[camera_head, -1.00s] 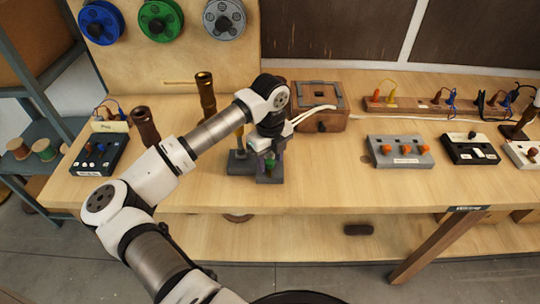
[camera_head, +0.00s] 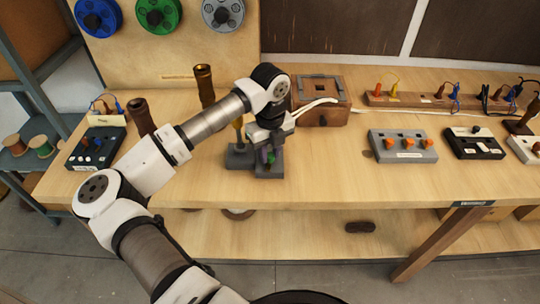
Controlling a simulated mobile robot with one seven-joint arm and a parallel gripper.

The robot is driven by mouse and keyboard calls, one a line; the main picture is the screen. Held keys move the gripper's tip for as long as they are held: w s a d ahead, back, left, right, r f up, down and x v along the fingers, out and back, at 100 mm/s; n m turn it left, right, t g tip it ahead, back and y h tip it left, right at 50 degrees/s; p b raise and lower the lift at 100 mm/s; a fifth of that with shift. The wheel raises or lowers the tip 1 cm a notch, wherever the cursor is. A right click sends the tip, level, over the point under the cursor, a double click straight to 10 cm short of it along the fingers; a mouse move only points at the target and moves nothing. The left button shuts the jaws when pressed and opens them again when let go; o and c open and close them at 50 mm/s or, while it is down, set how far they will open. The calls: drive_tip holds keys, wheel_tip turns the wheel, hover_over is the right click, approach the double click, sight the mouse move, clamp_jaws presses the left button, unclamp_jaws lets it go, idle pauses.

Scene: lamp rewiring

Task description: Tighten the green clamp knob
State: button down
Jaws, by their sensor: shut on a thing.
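The green clamp knob (camera_head: 271,157) shows as a small green patch on the front of a dark grey clamp block (camera_head: 268,172), standing on the bench near its front edge. My gripper (camera_head: 266,151) points down at the block, its jaws closed around the knob. The fingers and the wrist hide most of the knob. A purple part shows beside the green. How far the knob is turned cannot be told.
A second grey block with a yellow-handled tool (camera_head: 238,140) stands just left of the clamp. A wooden box (camera_head: 322,102) is behind right. A grey box with orange knobs (camera_head: 403,146) stands farther right. Brown cylinders (camera_head: 205,84) stand behind my arm. Bench between clamp and grey box is clear.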

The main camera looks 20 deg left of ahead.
drive_tip(key=m+b, duration=0.1)
drive_tip(key=b, duration=0.1)
drive_tip(key=m+b, duration=0.2)
drive_tip(key=b, duration=0.1)
drive_tip(key=shift+f+m, duration=0.3)
drive_tip(key=shift+f, duration=0.05)
drive_tip(key=m+b, duration=0.4)
drive_tip(key=shift+r+m+b, duration=0.15)
drive_tip(key=shift+m+b, duration=0.15)
drive_tip(key=shift+b, duration=0.05)
drive_tip(key=m+b, duration=0.2)
drive_tip(key=m, duration=0.1)
drive_tip(key=shift+m, duration=0.3)
drive_tip(key=m+b, duration=0.2)
drive_tip(key=m, duration=0.2)
drive_tip(key=shift+a+r, duration=0.1)
drive_tip(key=shift+r, duration=0.05)
drive_tip(key=m+b, duration=0.1)
drive_tip(key=m, duration=0.8)
drive_tip(key=shift+w+r+m, duration=0.1)
drive_tip(key=shift+m, duration=0.2)
drive_tip(key=m, duration=0.4)
drive_tip(key=shift+b, duration=0.35)
drive_tip(key=shift+m, duration=2.5)
